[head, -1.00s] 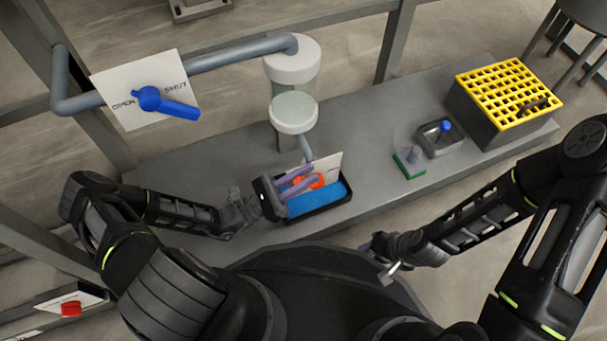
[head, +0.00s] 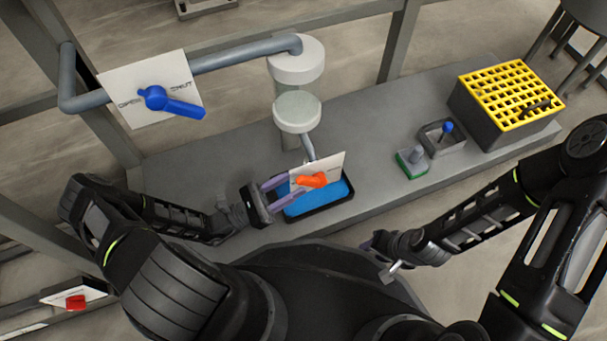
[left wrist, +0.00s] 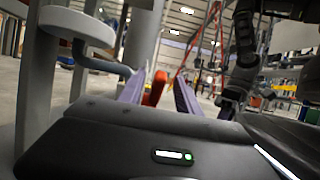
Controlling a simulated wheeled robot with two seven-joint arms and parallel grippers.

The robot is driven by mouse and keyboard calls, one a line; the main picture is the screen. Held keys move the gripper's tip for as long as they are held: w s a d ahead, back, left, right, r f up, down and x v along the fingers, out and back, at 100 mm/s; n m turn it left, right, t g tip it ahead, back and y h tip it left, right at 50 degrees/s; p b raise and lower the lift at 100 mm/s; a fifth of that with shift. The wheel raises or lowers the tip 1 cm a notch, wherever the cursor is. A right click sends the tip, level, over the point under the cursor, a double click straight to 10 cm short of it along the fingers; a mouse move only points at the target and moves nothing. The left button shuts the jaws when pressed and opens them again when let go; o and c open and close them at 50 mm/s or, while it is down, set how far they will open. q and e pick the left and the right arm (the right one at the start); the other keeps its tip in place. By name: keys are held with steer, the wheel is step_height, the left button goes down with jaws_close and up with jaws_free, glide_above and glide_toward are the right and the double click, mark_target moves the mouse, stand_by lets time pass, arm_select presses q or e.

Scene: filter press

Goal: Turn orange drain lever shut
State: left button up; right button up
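The orange drain lever (head: 312,180) sits on a white label plate (head: 330,166) below the pipe of the clear vessel. It lies roughly level, its arm pointing left with a slight tilt. My left gripper (head: 284,190) is just left of the lever, its two purple fingers spread apart and pointing at it. In the left wrist view the lever (left wrist: 155,88) shows between the two fingers, with gaps to both sides. The plate's lettering is too small to read. My right gripper (head: 378,245) hangs near the bench's front edge; its fingers are too small to judge.
A blue tray (head: 318,203) lies under the drain. The blue lever (head: 170,102) is on an OPEN/SHUT plate at upper left, and a red lever (head: 76,301) is at lower left. A green-based block (head: 411,164), grey tray (head: 440,149) and yellow-topped box (head: 508,92) stand right.

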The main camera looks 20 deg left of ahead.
arm_select(q)
steer(key=v, duration=0.3)
stand_by(0.5)
